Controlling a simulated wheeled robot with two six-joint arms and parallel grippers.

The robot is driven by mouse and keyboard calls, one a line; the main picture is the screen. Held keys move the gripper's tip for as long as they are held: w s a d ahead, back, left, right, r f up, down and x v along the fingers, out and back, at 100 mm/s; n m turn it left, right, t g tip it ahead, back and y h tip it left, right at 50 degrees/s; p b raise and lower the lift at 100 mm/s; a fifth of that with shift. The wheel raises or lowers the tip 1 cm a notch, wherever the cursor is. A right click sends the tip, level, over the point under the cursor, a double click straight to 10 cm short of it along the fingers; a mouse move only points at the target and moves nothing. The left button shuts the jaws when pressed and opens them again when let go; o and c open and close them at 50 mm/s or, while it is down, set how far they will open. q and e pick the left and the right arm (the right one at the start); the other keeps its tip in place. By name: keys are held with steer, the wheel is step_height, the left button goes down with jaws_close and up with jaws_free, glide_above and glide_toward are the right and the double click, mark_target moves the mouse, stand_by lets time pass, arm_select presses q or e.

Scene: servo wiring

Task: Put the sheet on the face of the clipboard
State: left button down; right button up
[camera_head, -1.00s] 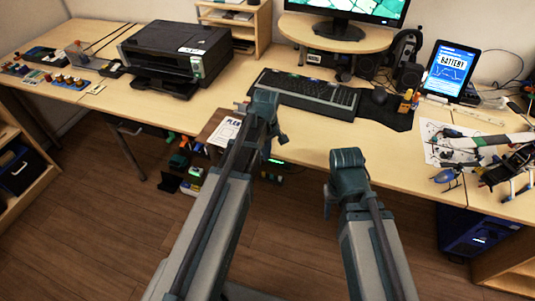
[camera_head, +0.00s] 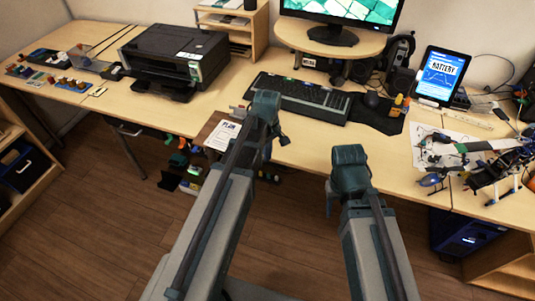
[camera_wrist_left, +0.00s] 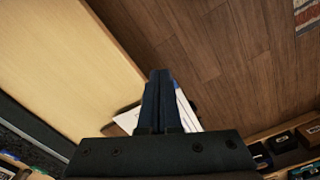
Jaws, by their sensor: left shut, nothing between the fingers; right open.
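A brown clipboard (camera_head: 209,130) lies at the front edge of the desk, left of my left gripper in the head view. A white sheet marked PLAN (camera_head: 222,136) appears to lie on its face; the arm hides part of both. My left gripper (camera_head: 281,138) is shut and empty, just right of the clipboard. In the left wrist view, the shut fingers (camera_wrist_left: 158,78) cover the middle of the white sheet (camera_wrist_left: 184,108), and some brown board (camera_wrist_left: 128,119) shows beside it. I cannot tell whether they touch. My right gripper (camera_head: 329,196) is open and empty in front of the desk edge.
A keyboard (camera_head: 300,98) and a black printer (camera_head: 174,58) stand behind the clipboard. Small parts lie below the desk edge. The desk left of the clipboard is mostly clear.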

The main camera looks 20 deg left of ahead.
step_height(320, 180, up, 5)
steer(key=p, duration=0.4)
steer(key=shift+r, duration=0.2)
